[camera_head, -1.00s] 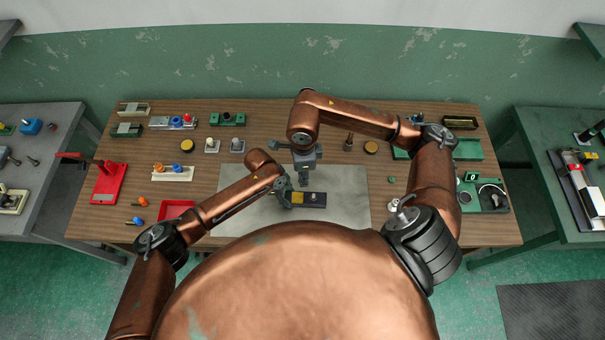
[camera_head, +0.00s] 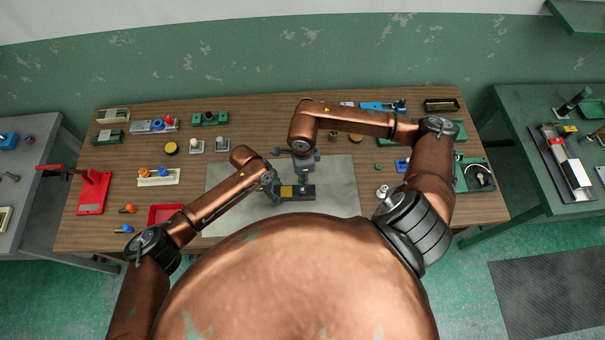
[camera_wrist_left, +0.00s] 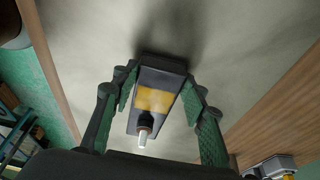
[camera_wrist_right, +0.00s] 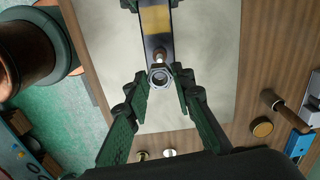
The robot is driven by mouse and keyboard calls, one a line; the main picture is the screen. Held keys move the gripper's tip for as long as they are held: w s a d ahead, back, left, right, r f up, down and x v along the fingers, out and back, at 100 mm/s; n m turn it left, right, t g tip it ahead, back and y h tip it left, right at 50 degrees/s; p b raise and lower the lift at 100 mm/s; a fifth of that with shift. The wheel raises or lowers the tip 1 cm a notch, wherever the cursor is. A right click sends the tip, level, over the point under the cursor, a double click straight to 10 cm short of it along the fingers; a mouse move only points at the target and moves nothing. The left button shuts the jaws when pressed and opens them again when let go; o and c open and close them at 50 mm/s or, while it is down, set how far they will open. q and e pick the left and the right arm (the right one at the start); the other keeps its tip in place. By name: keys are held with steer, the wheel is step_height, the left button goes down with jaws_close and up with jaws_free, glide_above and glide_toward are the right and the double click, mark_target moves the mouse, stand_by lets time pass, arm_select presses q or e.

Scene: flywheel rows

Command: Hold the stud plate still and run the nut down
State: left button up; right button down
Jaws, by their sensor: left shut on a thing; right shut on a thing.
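The stud plate (camera_head: 305,192), a dark bar with a yellow patch, lies on the grey mat (camera_head: 342,190). My left gripper (camera_head: 273,190) is shut on it, with a finger on each side of the plate (camera_wrist_left: 150,75) in the left wrist view. An upright stud (camera_wrist_left: 143,137) stands on the plate. A grey hex nut (camera_wrist_right: 160,77) is at the stud's top in the right wrist view, between the green fingers of my right gripper (camera_wrist_right: 160,82). My right gripper (camera_head: 304,176) is shut on the nut above the plate. How far the thread engages is hidden.
Left of the mat are a red tray (camera_head: 165,214), a white holder (camera_head: 158,177) and a red stand (camera_head: 94,192). Green trays and small parts stand at the right. A dark round piece (camera_head: 359,138) lies behind the mat. The mat's right part is clear.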

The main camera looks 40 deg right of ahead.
steer(key=shift+f, duration=2.1)
steer(key=shift+f, duration=1.5)
steer(key=c, duration=1.6)
jaws_free()
step_height(320, 180, up, 12)
